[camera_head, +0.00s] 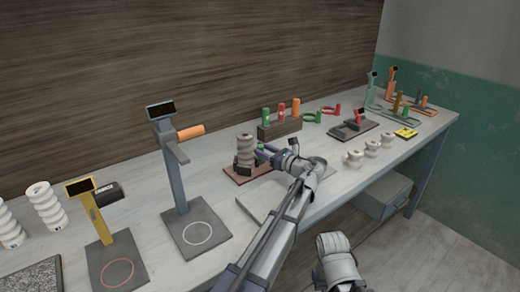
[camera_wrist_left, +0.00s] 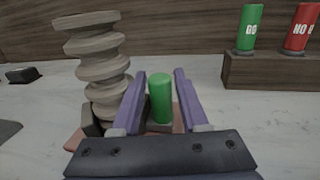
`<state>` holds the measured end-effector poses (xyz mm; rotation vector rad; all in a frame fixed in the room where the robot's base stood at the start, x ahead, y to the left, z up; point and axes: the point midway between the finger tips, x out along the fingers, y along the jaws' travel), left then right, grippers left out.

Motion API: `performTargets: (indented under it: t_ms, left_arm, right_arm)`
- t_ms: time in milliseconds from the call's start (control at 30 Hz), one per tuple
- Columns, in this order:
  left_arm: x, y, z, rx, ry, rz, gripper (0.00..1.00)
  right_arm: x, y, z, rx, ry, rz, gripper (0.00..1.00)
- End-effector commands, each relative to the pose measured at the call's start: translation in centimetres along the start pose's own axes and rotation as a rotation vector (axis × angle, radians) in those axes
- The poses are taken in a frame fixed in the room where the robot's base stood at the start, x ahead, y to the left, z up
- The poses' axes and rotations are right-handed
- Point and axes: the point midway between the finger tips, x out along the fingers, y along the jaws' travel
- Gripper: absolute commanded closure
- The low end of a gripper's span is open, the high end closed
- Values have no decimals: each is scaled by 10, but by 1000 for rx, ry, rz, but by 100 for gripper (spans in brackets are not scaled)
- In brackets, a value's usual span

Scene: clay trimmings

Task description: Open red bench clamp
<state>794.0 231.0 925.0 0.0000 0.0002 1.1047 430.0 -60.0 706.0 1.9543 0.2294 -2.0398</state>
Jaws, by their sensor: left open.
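A low clamp with a reddish-brown base plate (camera_head: 240,176) stands mid-bench; its base also shows in the left wrist view (camera_wrist_left: 74,141). A grey-brown ribbed clay piece (camera_head: 245,150) stands upright on it and shows at left in the wrist view (camera_wrist_left: 102,62). The clamp's green handle (camera_wrist_left: 161,98) stands upright. My left gripper (camera_wrist_left: 162,100) is open, its purple fingers on either side of the green handle. Gaps show beside the handle, so contact cannot be made out. In the head view the left gripper (camera_head: 265,152) partly hides the clamp.
Behind stands a wooden block (camera_head: 280,127) with green, red and orange cylinders. A grey post stand with an orange handle (camera_head: 190,132) and a yellow stand (camera_head: 105,225) are left. A second small device with a red part (camera_head: 358,118) and white spools (camera_head: 371,147) are right.

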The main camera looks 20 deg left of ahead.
Motion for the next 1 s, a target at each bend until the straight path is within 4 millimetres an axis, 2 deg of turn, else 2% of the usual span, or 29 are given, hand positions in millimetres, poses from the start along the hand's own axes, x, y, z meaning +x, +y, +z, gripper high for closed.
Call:
performTargets:
  t_ms: [167, 533, 1000]
  left_arm:
    - [0, 0, 0, 0, 0, 0, 57]
    - [0, 0, 0, 0, 0, 0, 99]
    - [-1, 0, 0, 0, 0, 0, 100]
  right_arm:
    - [0, 0, 0, 0, 0, 0, 100]
    - [0, 0, 0, 0, 0, 0, 100]
    - [0, 0, 0, 0, 0, 0, 100]
